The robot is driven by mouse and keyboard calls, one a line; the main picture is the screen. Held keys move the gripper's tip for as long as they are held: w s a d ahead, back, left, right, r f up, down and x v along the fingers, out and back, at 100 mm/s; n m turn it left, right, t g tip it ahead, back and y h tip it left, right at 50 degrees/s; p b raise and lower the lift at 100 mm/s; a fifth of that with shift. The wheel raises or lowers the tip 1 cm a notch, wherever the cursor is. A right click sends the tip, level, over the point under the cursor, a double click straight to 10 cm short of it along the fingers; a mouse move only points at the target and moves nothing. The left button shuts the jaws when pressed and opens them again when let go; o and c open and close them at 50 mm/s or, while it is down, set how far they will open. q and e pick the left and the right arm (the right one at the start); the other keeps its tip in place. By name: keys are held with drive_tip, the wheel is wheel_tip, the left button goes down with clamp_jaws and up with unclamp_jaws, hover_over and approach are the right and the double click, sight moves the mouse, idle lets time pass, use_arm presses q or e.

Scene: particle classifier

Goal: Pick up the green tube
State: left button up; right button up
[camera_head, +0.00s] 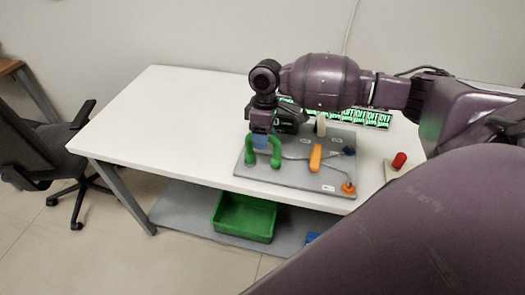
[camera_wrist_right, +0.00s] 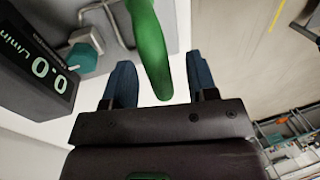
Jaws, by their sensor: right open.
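The green tube (camera_head: 277,152) is a bent arch standing on the left part of a grey board (camera_head: 290,182) on the white table. My right gripper (camera_head: 262,141) points down over the tube, and its blue fingers hide part of the arch. In the right wrist view the green tube (camera_wrist_right: 150,45) lies between the two open blue fingers (camera_wrist_right: 161,78), with a gap visible on each side. My left gripper is not in view.
The board also carries an orange handle (camera_head: 315,158) and an orange knob (camera_head: 348,188). A row of green-lit displays (camera_head: 350,117) stands behind it. A red button (camera_head: 399,160) is at the right. The table's left half is clear. A green bin (camera_head: 245,217) sits below.

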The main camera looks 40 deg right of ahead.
wheel_tip(320, 180, down, 2)
drive_tip(key=shift+s+a+f, duration=0.15)
drive_tip(key=shift+c, duration=0.2)
drive_tip(key=c, duration=0.7)
clamp_jaws()
wheel_tip(320, 180, up, 20)
drive_tip(key=p, duration=0.2)
